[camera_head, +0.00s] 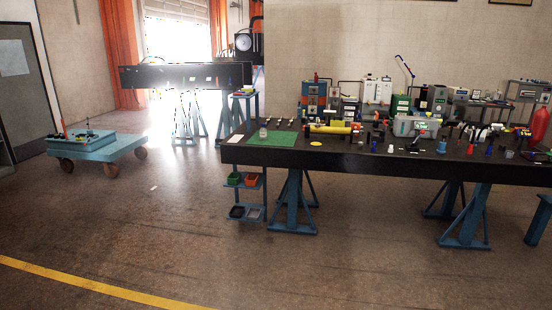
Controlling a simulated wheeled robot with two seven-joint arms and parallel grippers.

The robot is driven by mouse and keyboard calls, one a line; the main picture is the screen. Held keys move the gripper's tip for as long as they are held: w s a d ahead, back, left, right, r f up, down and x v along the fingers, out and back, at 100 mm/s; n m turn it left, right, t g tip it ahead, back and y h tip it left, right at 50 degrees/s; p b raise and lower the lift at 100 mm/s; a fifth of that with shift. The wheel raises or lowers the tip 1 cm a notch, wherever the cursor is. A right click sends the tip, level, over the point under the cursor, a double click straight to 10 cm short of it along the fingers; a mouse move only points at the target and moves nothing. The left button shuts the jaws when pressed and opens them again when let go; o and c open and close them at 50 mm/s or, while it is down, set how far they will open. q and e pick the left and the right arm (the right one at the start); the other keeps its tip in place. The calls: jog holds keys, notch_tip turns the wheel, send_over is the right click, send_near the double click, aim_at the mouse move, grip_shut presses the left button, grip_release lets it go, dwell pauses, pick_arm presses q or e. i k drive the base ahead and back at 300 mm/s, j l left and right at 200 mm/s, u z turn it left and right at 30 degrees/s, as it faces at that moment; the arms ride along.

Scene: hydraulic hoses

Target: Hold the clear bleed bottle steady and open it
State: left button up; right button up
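A small clear bottle (263,132) stands upright on the green mat (285,138) near the left end of the long black workbench (400,166). It is far off and small, so its cap is hard to make out. Neither of my grippers shows in the head view.
Open brown floor lies in front of the bench, with a yellow line (85,288) at lower left. A blue cart (105,150) stands at left. Blue trestles (294,205) and a shelf with bins (252,180) are under the bench. Equipment crowds the bench's back and right.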

aim_at(263, 132)
jog(key=i, duration=3.3)
jog(key=i+u, duration=0.15)
jog(key=i, duration=0.55)
jog(key=i+l+u, duration=0.15)
jog(key=i, duration=0.55)
jog(key=l, duration=0.1)
